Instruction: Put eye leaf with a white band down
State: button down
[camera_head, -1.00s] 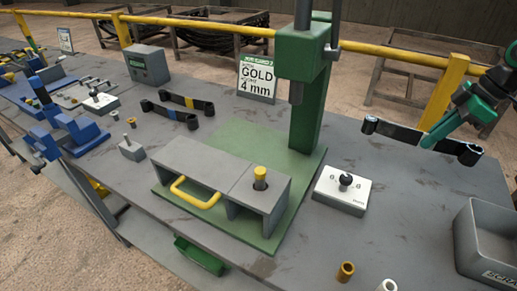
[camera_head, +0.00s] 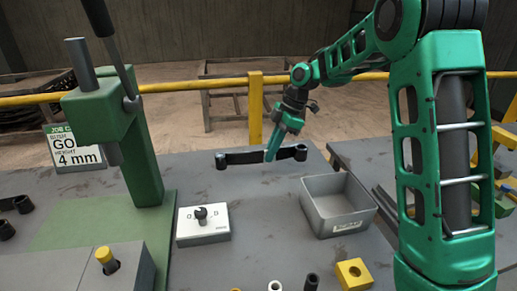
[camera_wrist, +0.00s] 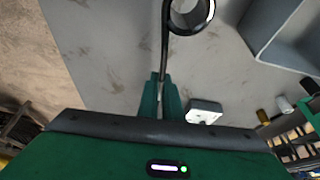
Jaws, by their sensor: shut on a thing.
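The eye leaf (camera_head: 240,158), a dark flat bar with a rolled eye at each end, is at the back of the grey bench in the head view. My gripper (camera_head: 270,157) is shut on it near its middle, from above. I cannot tell whether the leaf touches the bench top. In the wrist view the leaf (camera_wrist: 165,45) is seen edge-on, running up from between my fingertips (camera_wrist: 161,82) to a round eye at the top. A white band is not clear in these frames; my fingers cover part of the leaf.
A grey scrap bin (camera_head: 340,222) stands in front and to the right of the leaf. A white switch box (camera_head: 203,228) is front left, and a green press (camera_head: 135,150) stands left. Bare bench lies around the leaf. A yellow rail (camera_head: 190,87) runs behind.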

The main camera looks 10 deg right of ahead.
aim_at(288, 150)
jog(key=d+f, duration=0.2)
jog(key=d, duration=0.1)
jog(key=w+d+f, duration=0.1)
jog(key=d, duration=0.1)
jog(key=shift+d, duration=0.15)
jog(key=shift+f, duration=2.05)
jog(key=c, duration=1.9)
grip_release()
jog(key=shift+f, duration=0.15)
jog(key=shift+c, duration=0.2)
